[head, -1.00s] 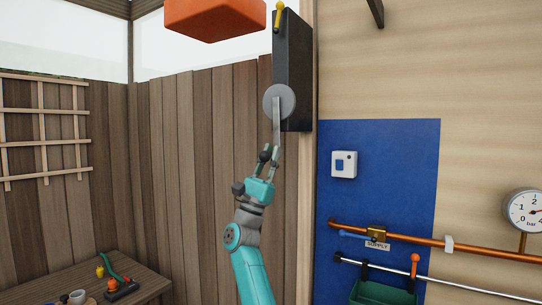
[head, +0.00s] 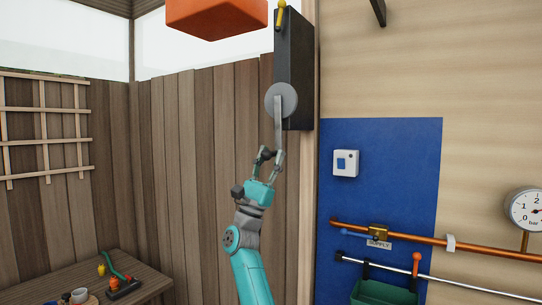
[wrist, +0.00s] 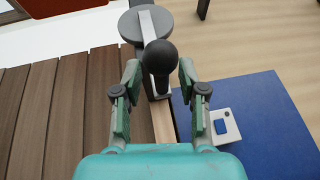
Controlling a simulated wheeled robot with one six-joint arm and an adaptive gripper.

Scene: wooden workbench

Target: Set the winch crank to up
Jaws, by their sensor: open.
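The winch crank is a grey disc (head: 281,100) on a tall black panel (head: 292,65), with a flat grey arm (head: 278,125) pointing down. The disc also shows at the top of the wrist view (wrist: 130,24). The crank's black knob (wrist: 160,57) stands out towards the wrist camera at the arm's end. My gripper (head: 270,154) is open at the lower end of the crank arm. In the wrist view, its two fingers (wrist: 158,75) are on either side of the knob, with gaps showing. The knob is hard to tell from the fingers in the head view.
An orange box (head: 216,18) hangs at upper left of the panel. A yellow lever (head: 282,12) is on the panel's top. At right are a blue board (head: 400,170) with a white switch (head: 345,163) and a copper pipe (head: 480,248). A workbench (head: 150,278) with small items is at lower left.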

